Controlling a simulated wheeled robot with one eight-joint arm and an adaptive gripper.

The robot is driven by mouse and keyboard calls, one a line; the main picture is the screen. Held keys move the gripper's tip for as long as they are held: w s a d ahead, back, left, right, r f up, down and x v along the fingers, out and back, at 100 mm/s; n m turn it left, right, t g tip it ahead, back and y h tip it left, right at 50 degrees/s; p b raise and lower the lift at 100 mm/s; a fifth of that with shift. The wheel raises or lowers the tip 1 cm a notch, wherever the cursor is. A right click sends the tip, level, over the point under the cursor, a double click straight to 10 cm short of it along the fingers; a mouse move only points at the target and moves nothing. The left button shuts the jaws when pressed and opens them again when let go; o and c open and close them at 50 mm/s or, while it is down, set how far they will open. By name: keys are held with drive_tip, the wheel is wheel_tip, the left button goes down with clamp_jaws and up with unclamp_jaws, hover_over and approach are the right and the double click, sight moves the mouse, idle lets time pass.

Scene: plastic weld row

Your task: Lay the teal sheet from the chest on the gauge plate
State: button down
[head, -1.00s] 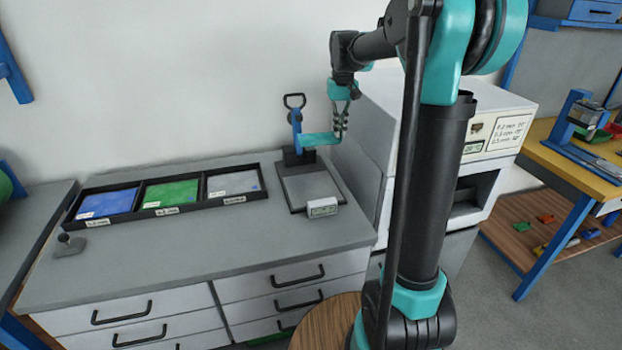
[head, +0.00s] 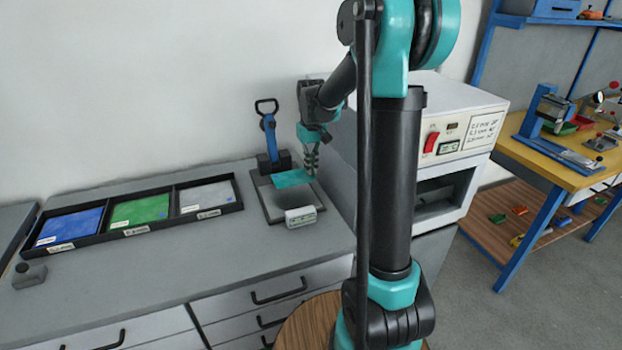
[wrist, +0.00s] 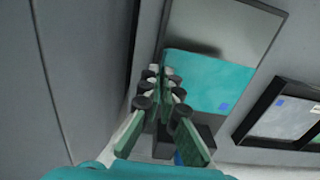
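The teal sheet (head: 291,178) is thin and flat, and one edge of it is between the fingertips of my gripper (head: 312,170). In the wrist view the sheet (wrist: 212,82) reaches out to the right from the nearly closed fingers (wrist: 160,74). The gauge plate (head: 284,206) is a grey plate in a dark frame, with a blue lever at its back. The sheet is over its rear part; it looks slightly above, though contact is hard to judge. The bare plate (wrist: 225,30) also shows in the wrist view. The chest of drawers (head: 270,292) is below the worktop, partly hidden.
A blue-handled lever (head: 269,132) stands behind the plate, and a small display (head: 300,217) sits at its front. A black tray (head: 120,232) with blue, green and grey sheets lies left. A white machine (head: 455,135) stands close right. A grey knobbed block (head: 29,275) lies far left.

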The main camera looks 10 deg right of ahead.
drive_tip(key=shift+f, duration=2.3)
drive_tip(key=shift+f, duration=0.15)
drive_tip(key=c, duration=1.7)
unclamp_jaws()
wheel_tip(320, 180, up, 12)
drive_tip(key=shift+r, duration=0.2)
